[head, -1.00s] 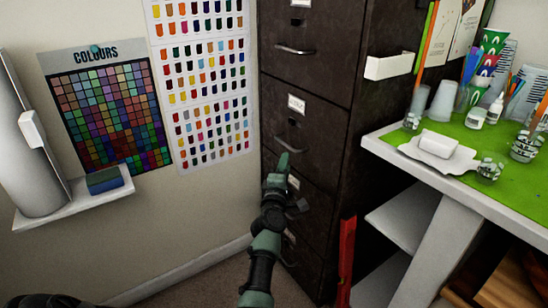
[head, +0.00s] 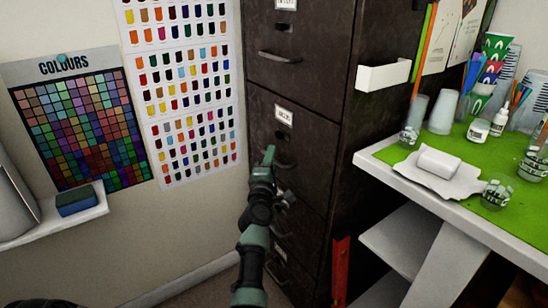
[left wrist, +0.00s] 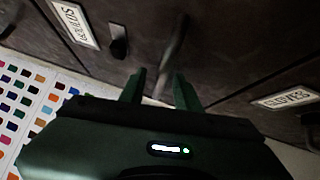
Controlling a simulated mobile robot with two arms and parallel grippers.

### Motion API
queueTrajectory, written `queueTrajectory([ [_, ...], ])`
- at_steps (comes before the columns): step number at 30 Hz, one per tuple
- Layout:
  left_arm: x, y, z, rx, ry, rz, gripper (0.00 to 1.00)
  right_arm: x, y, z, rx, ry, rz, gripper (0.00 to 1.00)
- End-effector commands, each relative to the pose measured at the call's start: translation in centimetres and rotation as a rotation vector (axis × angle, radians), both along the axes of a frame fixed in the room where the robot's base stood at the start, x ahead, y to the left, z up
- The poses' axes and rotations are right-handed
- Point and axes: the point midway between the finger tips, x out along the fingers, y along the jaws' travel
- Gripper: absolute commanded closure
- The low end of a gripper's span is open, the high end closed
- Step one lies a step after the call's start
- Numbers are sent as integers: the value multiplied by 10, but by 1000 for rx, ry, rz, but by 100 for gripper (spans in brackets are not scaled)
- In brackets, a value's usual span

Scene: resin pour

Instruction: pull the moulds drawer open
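The dark filing cabinet (head: 307,70) stands in the middle of the head view. The moulds drawer (head: 320,135) has a white label (head: 284,116), and its front looks flush with the cabinet. Its label, MOULDS, shows in the left wrist view (left wrist: 75,22). The drawer's metal bar handle (left wrist: 174,45) lies just ahead of my left gripper (left wrist: 160,88), its near end in line with the gap between the fingers. The fingers are apart; I cannot tell whether they touch the handle. In the head view my left gripper (head: 269,155) partly hides the handle. My right gripper is out of view.
A drawer labelled GLOVES (left wrist: 287,99) is beside the moulds drawer in the wrist view. A green-topped worktable (head: 470,150) with cups and bottles stands to the right. A red upright object (head: 341,270) is by the cabinet's base. A wall shelf (head: 60,222) is at left.

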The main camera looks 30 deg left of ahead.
Motion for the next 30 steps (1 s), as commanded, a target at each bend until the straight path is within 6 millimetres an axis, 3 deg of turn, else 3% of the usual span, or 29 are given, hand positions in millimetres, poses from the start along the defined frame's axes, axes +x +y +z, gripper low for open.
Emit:
queueTrajectory([
  [2,0,0,0,1,0,0,73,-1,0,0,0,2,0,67],
  [5,0,0,0,1,0,0,100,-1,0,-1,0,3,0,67],
  [30,0,0,0,1,-1,-1,100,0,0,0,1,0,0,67],
])
